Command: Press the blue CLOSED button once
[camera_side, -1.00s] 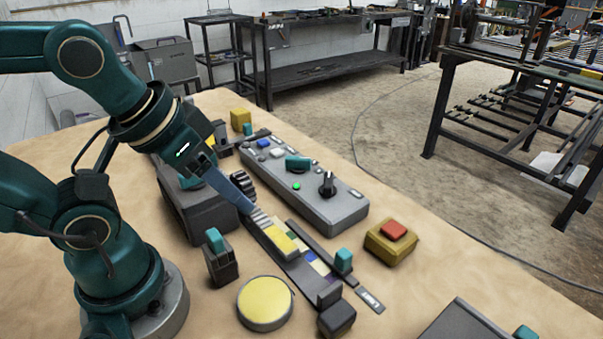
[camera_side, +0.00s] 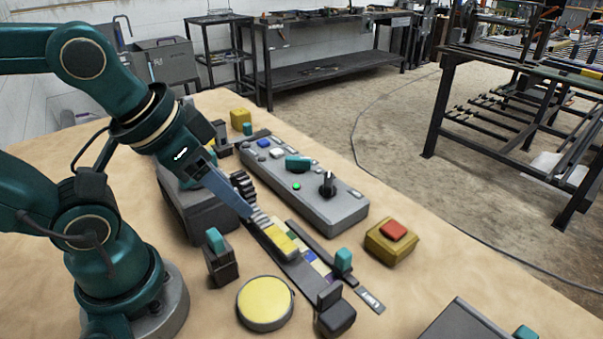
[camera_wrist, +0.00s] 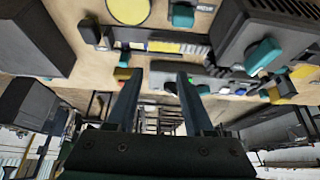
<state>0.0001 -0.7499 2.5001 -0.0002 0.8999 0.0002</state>
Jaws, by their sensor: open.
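The panel also carries a teal handle (camera_side: 298,162), a green light (camera_side: 296,186) and a black knob (camera_side: 327,184). A red button on a yellow box (camera_side: 393,241) stands to the right. A round yellow pad (camera_side: 265,303) lies in front. Bare table lies around the yellow box.

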